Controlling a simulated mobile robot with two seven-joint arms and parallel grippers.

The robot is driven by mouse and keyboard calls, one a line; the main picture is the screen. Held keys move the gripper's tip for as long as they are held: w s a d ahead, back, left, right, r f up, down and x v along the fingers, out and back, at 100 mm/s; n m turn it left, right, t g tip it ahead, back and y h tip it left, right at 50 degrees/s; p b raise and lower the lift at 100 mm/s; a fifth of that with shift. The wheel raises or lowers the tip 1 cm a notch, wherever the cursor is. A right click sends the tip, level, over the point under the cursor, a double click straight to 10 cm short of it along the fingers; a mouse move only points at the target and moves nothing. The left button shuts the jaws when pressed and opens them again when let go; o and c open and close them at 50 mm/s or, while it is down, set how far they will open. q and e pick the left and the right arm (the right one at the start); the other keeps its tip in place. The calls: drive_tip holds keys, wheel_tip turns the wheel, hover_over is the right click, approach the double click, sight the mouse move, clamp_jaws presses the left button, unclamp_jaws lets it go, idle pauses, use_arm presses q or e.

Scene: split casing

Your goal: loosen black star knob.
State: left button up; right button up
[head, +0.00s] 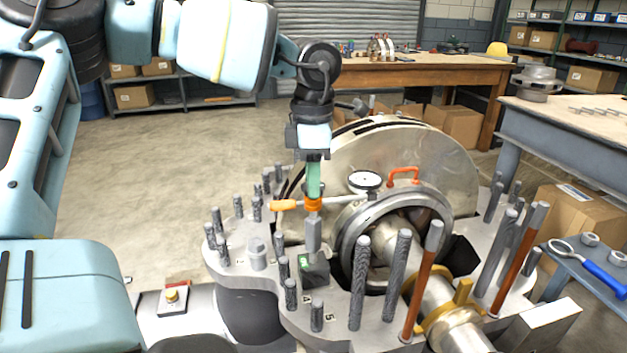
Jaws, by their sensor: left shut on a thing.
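My left gripper (313,188) reaches down from the upper left, its wrist nearly upright, and is shut at the orange collar of a dial gauge stand (313,235). I cannot pick out a black star knob; the fingers may cover it. A rod crosses at the collar, with an orange end (284,205) to the left and the round white-faced dial gauge (365,180) to the right. The grey post runs down to a dark block (315,272) on the lower casing (260,285). My right gripper is not in view.
Several upright studs (359,282) ring the casing. A blue side table (590,268) is at right. The floor at left is clear.

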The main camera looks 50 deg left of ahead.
use_arm(q)
drive_tip(key=shift+n+b, duration=0.3)
drive_tip(key=shift+n, duration=0.9)
drive_tip(key=o, duration=1)
drive_tip(key=shift+r+p, duration=0.35)
drive_tip(key=shift+r, duration=3.6)
